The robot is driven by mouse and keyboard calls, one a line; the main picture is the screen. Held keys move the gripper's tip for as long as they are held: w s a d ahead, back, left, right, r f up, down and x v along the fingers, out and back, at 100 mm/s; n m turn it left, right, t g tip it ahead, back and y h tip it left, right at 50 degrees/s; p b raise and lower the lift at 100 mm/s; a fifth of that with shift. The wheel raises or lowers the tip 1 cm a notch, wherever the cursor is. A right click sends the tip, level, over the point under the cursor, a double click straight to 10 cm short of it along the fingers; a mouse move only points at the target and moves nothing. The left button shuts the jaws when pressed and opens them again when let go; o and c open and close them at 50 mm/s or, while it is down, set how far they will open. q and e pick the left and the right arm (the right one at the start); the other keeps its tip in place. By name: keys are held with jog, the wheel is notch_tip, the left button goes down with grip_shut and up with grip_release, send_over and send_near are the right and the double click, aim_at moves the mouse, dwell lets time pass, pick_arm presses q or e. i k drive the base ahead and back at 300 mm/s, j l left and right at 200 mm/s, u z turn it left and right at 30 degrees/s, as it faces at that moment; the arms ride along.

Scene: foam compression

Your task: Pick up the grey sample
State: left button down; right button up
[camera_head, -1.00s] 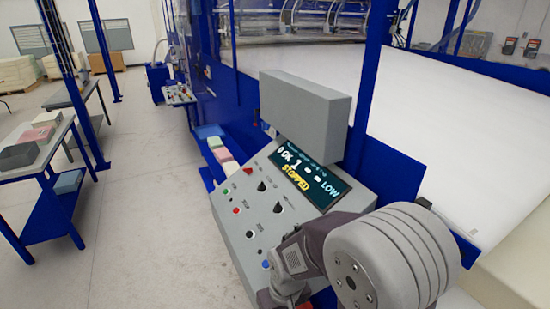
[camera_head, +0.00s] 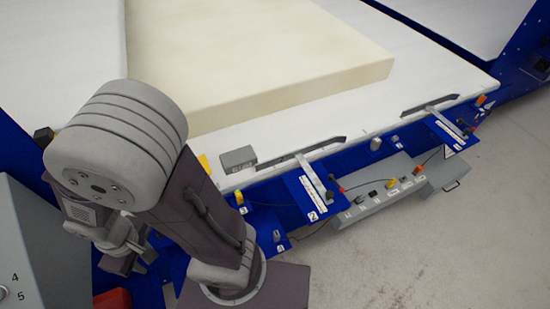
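A small grey block (camera_head: 238,159) with a dark marking on its front face lies at the front edge of the white bed, beside a yellow piece. It is the thing here that fits the grey sample. My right arm is folded at the left of the view. Its gripper (camera_head: 122,264) hangs at the lower left, well apart from the grey block and partly hidden by the arm. I cannot tell whether its fingers are open or shut. My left gripper is not in view.
A large cream foam slab (camera_head: 270,70) lies on the white bed (camera_head: 440,75) behind the grey block. Blue brackets (camera_head: 312,195) and a grey tray (camera_head: 375,195) stick out along the bed's front. A grey control box (camera_head: 35,250) stands at left. Floor (camera_head: 450,240) at lower right is clear.

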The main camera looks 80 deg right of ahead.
aim_at(233, 162)
jog(key=z, duration=2.45)
